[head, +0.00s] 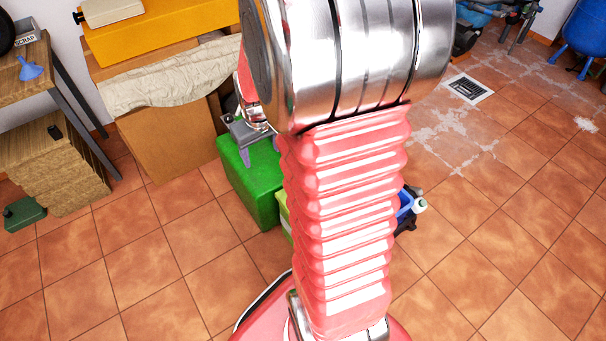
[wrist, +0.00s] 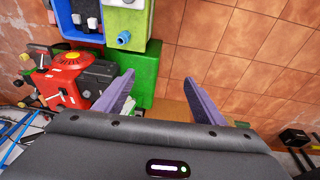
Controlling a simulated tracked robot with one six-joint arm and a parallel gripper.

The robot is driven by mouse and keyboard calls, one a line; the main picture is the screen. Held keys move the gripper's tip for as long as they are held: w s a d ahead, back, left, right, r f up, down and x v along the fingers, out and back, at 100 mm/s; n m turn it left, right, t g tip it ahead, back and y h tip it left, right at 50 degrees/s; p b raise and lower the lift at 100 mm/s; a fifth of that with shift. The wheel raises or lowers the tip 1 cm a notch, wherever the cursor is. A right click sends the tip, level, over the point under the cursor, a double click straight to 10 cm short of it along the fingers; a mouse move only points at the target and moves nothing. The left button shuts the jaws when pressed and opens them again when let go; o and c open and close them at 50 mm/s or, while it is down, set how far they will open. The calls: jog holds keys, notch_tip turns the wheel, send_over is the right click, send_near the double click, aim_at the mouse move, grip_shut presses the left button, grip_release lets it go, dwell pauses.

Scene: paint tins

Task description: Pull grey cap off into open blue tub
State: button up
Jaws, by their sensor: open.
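My gripper (wrist: 160,79) is open, its two purple-grey fingers spread with nothing between them. In the head view my gripper (head: 261,150) hangs at the near top edge of a green block (head: 249,182), partly behind my arm. The blue tub (head: 404,203) shows only as a sliver right of my arm. In the wrist view the blue tub (wrist: 62,22) is at the top left, with dark and pale items in it. I cannot make out a grey cap with certainty in either view.
A light green tub (wrist: 123,17) beside the blue one holds a white item and a blue knob (wrist: 124,38). The green block (wrist: 149,70) stands close by the left finger. A cloth-draped cardboard box (head: 168,135) is behind. Tiled floor is clear at right.

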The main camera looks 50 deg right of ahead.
jog(key=s+d+f, duration=0.3)
jog(key=d+f, duration=0.2)
jog(key=f, duration=0.5)
jog(key=s+d+f+m+g, duration=0.1)
jog(key=s+d+f, duration=0.3)
jog(key=f, duration=0.6)
jog(key=s+d+f+m+g+y, duration=0.1)
jog(key=s+d+f, duration=0.3)
jog(key=d+f, duration=0.3)
notch_tip(320, 180, down, 4)
jog(key=shift+r, duration=0.1)
jog(key=shift+f, duration=6.9)
jog(key=c, duration=1.3)
